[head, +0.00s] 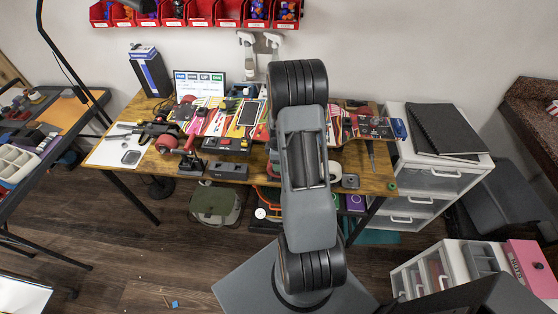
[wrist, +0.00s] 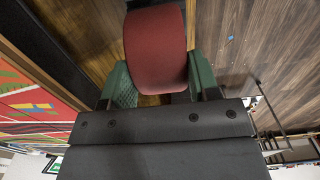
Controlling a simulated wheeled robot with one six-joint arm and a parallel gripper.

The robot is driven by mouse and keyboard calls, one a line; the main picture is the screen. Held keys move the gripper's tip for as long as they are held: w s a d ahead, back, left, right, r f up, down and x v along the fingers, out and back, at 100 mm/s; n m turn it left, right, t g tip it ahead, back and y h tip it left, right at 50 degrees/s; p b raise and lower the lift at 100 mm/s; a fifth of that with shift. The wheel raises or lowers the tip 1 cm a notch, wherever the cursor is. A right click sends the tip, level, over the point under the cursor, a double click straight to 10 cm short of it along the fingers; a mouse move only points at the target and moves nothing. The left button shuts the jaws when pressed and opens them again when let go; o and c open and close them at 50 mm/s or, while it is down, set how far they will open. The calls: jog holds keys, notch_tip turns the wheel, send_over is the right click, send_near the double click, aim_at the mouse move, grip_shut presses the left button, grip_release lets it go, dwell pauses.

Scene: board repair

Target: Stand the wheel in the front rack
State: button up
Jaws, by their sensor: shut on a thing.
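My gripper (wrist: 160,82) shows in the wrist view with its green fingers on either side of a dark red wheel (wrist: 156,45). It is shut on the wheel and holds it over the brown wood. In the head view my arm hides the gripper and this wheel. A low dark grey block (head: 228,170) lies near the table's front edge, with a similar block bearing small coloured parts (head: 232,144) behind it. I cannot tell which of these is the front rack. Another red wheel (head: 167,141) is on the metal part at the left.
The patterned board (head: 215,116) spans the wooden table (head: 265,177). A tape roll (head: 334,170) and a small grey block (head: 350,181) lie right of my arm. White drawers (head: 430,180) adjoin the table's right end.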

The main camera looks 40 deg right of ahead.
jog(key=shift+f, duration=0.1)
jog(key=o, duration=1)
jog(key=shift+c, duration=1.4)
jog(key=shift+r+p, duration=2.3)
jog(key=shift+r, duration=1.45)
